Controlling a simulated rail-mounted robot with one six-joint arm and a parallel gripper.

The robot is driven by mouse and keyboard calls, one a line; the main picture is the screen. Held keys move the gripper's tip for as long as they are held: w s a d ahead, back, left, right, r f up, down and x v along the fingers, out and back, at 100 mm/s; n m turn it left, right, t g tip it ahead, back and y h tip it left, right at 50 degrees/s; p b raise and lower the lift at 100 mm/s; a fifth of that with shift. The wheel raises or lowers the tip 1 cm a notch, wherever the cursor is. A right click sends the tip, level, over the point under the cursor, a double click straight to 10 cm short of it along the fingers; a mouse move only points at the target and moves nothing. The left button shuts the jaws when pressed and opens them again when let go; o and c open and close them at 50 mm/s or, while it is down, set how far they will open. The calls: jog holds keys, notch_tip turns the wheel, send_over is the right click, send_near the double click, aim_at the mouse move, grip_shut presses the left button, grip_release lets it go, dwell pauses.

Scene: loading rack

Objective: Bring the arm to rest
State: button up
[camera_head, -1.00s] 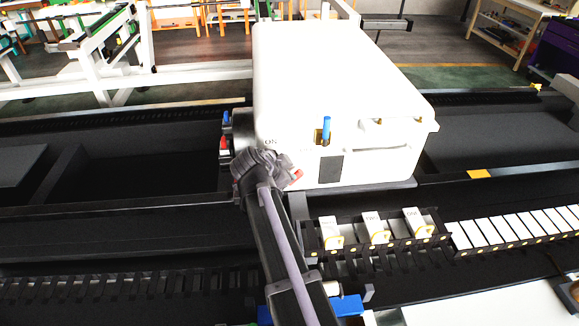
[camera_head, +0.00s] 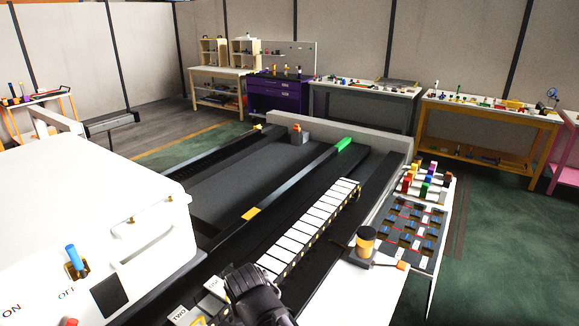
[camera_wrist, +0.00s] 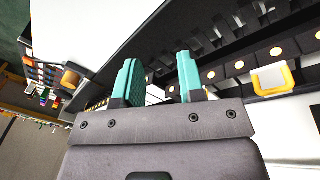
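My gripper (camera_wrist: 160,82) shows in the wrist view with its two teal fingers apart and nothing between them. Its fingertips point toward the dark rail and the row of slots. In the head view my dark arm stands at the bottom centre, over the near end of the row of white blocks, and the fingers are hidden there.
A white machine (camera_head: 90,215) with a blue switch (camera_head: 75,258) stands at the left. A row of white blocks (camera_head: 310,222) runs along the rack. A black and orange device (camera_head: 365,242) and a tray of coloured parts (camera_head: 410,232) are at the right. Workbenches stand behind.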

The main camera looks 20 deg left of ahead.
jog(key=w+d+f+m, duration=0.1)
jog(key=w+d+m, duration=0.2)
jog(key=d, duration=1.1)
jog(key=w+d+f+m+g+b, duration=0.1)
jog(key=w+d+m, duration=0.2)
jog(key=d, duration=1.1)
jog(key=w+d+f+m+g+b, duration=0.1)
jog(key=w+d+m, duration=0.2)
jog(key=d, duration=1.2)
